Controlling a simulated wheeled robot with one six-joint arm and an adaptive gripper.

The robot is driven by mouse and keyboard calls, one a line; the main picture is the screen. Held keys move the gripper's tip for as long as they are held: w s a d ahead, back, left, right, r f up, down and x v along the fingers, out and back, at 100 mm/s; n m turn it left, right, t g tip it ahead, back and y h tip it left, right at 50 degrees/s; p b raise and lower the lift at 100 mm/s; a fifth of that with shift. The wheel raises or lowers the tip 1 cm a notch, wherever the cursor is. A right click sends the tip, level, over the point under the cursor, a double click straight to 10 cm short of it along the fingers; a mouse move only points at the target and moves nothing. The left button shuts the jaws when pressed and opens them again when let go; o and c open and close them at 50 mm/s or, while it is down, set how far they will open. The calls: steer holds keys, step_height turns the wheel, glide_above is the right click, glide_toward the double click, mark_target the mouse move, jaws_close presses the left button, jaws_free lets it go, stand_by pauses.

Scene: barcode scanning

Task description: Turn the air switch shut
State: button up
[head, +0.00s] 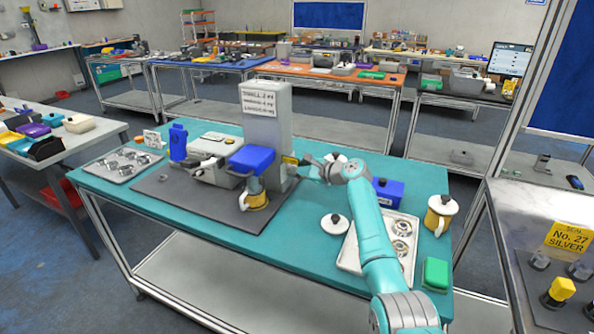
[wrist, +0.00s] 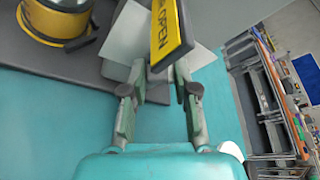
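The air switch is a yellow plate (head: 290,160) with a dark edge on the right side of the grey press column (head: 265,118). In the wrist view the switch plate (wrist: 162,30) reads "OPEN" and stands tilted, close to the fingertips. My gripper (wrist: 160,72) has its two fingers apart, with teal table showing between them. The plate overlaps the right fingertip in the picture; I cannot tell whether they touch. In the head view my gripper (head: 308,168) is just right of the switch, and the arm partly hides its fingers.
A yellow pot (head: 254,199) stands under the blue press head (head: 251,158). Right of the arm are a blue box (head: 388,192), a lidded yellow mug (head: 440,212) and a green block (head: 436,273). A white lid (head: 334,225) lies near a tray (head: 352,252).

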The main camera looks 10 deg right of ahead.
jaws_close()
steer(key=n+t, duration=0.1)
steer(key=n, duration=0.2)
steer(key=shift+f+n+t, duration=0.15)
steer(key=shift+n+t, duration=0.15)
steer(key=shift+t, duration=0.1)
steer(key=n+t, duration=0.2)
steer(key=n, duration=0.2)
steer(key=shift+n, duration=0.3)
stand_by(0.4)
steer(key=o, duration=0.9)
jaws_free()
